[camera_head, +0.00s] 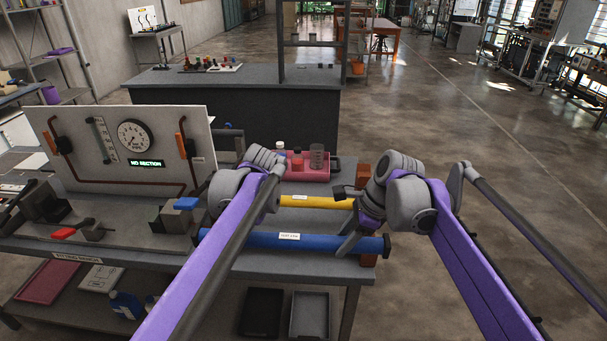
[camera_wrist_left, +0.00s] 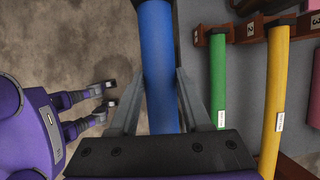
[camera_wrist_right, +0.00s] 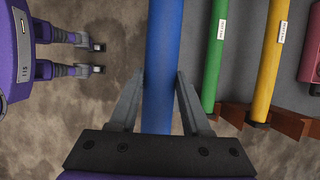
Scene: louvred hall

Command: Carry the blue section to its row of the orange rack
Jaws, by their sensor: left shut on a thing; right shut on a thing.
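The blue section (camera_head: 265,240) is a long blue tube with dark ends and a white label, held level along the bench's front edge. My left gripper (camera_wrist_left: 155,76) is shut on it; in the head view my left arm hides those fingers. My right gripper (camera_wrist_right: 160,76) is shut on it nearer the right end; it also shows in the head view (camera_head: 349,238). The orange rack (camera_head: 364,172) has numbered end supports, also in the right wrist view (camera_wrist_right: 290,122). It holds a yellow section (camera_head: 316,202) and a green section (camera_wrist_left: 217,85), roughly parallel to the blue one.
A gauge panel (camera_head: 92,165) reading "NO SECTION" stands at the left of the bench. A pink tray (camera_head: 318,174) with bottles and a beaker sits behind the rack. A red-handled part (camera_head: 64,233) and a blue-topped block (camera_head: 186,203) are on the bench left. Floor is open at right.

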